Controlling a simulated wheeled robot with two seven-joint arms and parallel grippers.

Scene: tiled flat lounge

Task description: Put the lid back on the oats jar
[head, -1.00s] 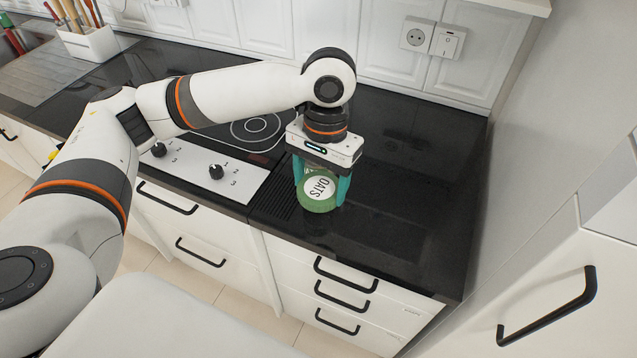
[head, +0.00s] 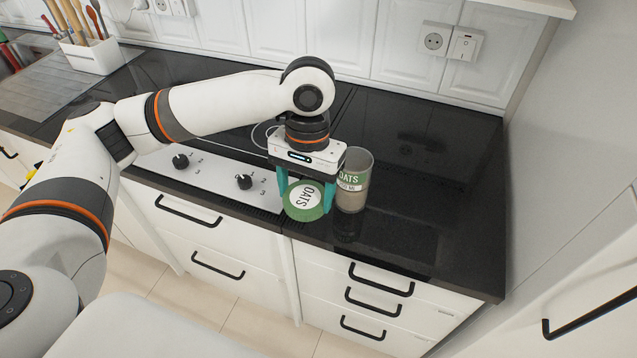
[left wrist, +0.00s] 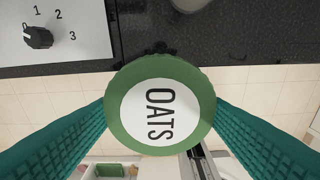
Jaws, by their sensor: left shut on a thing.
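My left gripper (head: 306,198) is shut on the round green oats lid (head: 304,201), whose white face reads OATS. The teal fingers clasp opposite sides of its rim. The lid faces up and looks roughly level, and it also fills the middle of the left wrist view (left wrist: 160,104). The oats jar (head: 353,186) stands upright and open on the black counter, just right of the gripper. It is clear, with a green label and pale contents. The lid is beside the jar, not on it, near the counter's front edge. My right gripper is not in view.
The black counter (head: 430,170) is clear to the right of the jar. A control panel with knobs (head: 244,181) lies to the left. White drawers with black handles (head: 381,280) are below. A utensil holder (head: 92,52) stands at the far left.

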